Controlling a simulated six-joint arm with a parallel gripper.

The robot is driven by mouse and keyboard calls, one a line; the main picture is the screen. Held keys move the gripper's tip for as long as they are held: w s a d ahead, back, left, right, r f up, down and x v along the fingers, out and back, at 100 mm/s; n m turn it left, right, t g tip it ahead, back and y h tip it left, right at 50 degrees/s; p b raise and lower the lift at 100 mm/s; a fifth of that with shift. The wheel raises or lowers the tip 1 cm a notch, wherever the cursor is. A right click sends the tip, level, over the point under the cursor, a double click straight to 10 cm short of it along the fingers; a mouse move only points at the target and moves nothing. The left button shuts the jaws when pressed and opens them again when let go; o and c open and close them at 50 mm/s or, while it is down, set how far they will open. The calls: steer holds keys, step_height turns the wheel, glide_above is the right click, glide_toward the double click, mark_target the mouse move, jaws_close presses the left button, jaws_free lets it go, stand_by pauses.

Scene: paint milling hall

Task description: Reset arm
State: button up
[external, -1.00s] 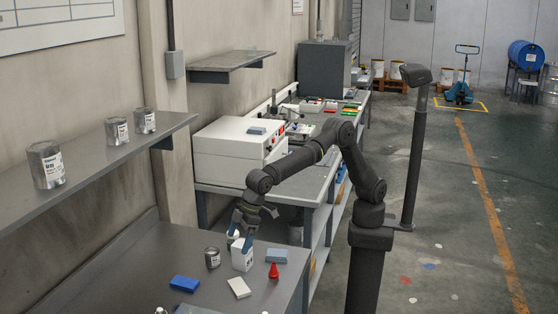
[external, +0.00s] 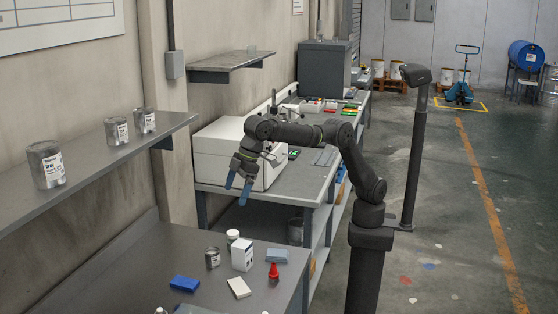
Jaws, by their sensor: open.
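My gripper (external: 238,189) has blue fingertips, points down and is open with nothing between its fingers. It hangs in the air in front of the white cabinet instrument, above the far edge of the near bench (external: 130,277). A white box or carton (external: 242,255) stands upright on that bench below the gripper, clear of it. A white-capped bottle (external: 232,237) stands just behind the carton, partly hidden by it.
Near the carton are a small grey can (external: 212,258), a blue block (external: 184,284), a white block (external: 239,288), a red cone-shaped item (external: 273,271) and a light blue block (external: 277,255). A wall shelf (external: 90,160) with several cans is at left. The white instrument (external: 215,155) stands behind the gripper.

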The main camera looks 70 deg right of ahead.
steer(key=w+d+r+m, duration=0.1)
steer(key=w+d+r, duration=0.3)
steer(key=w+d, duration=0.2)
steer(key=shift+w+d+r+m+t, duration=0.3)
steer(key=shift+w+m, duration=0.1)
steer(key=shift+w, duration=0.55)
